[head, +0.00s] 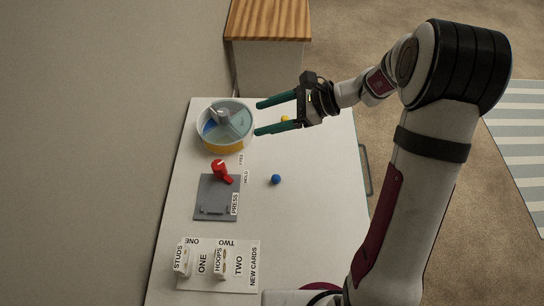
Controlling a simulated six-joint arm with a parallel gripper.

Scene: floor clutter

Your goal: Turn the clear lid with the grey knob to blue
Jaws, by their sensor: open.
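The clear lid (241,124) with the grey knob (222,115) sits on a round container at the far left of the white table. Blue shows beneath it at the left, and pale blue-grey elsewhere. The container's lower wall (226,148) is yellow. My gripper (257,118) is open, its two green fingers pointing left toward the lid. The fingertips are close to the lid's right rim, and nothing is between them. Whether they touch the rim or hover above it I cannot tell.
On the white table (300,225) are a grey PRESS board (208,203), a red clamp-like piece (221,171), a blue ball (276,179), a yellow ball (285,118), and a card mat (240,284) with small holders. A wooden-topped cabinet (268,18) stands behind.

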